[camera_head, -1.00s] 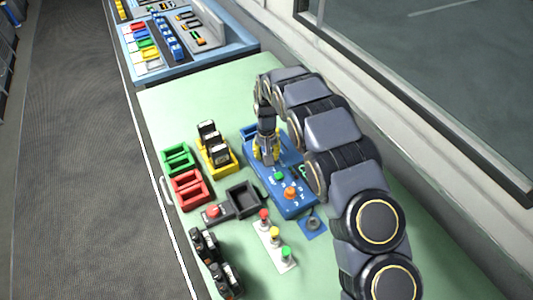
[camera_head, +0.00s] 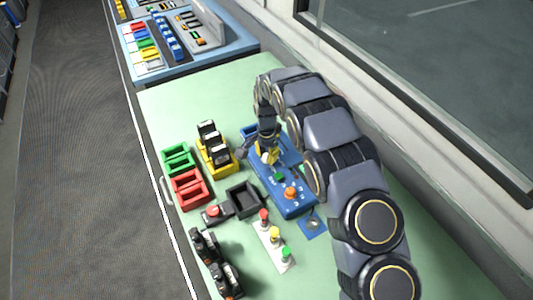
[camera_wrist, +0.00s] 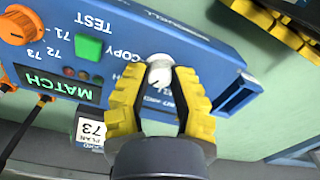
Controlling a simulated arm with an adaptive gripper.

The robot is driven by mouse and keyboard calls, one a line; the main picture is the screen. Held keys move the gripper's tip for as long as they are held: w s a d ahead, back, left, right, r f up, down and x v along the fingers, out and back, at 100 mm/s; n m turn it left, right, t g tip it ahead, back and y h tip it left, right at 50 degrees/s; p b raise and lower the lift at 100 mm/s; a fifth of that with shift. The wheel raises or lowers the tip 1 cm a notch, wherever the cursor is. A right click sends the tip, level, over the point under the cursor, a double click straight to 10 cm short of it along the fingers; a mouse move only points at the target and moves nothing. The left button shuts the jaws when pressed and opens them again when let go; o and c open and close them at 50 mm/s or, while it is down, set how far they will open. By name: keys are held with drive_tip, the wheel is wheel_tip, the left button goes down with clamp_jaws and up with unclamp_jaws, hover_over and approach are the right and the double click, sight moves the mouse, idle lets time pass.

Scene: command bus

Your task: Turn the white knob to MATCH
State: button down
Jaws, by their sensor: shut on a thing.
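The white knob (camera_wrist: 160,72) is on the face of the blue control box (camera_wrist: 215,58), beside the word COPY. My gripper (camera_wrist: 160,80) has its yellow fingers on both sides of the knob and is shut on it. The knob's pointer mark is not clear to me. The lit display (camera_wrist: 58,86) on the box reads MATCH in green letters. In the head view, my gripper (camera_head: 268,156) is over the far part of the blue box (camera_head: 290,207), and the fingers and arm partly hide the knob.
On the box are a green button (camera_wrist: 89,48) and an orange knob (camera_wrist: 18,27) with numbers around it. In the head view, a yellow tray (camera_head: 220,166) with dark modules, a red tray (camera_head: 190,190) and a black tray (camera_head: 245,200) stand left of the box.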

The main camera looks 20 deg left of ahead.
sight(266, 155)
idle(0.3)
drive_tip(key=c, duration=0.8)
unclamp_jaws()
wheel_tip(266, 155, up, 12)
drive_tip(key=shift+f, duration=0.1)
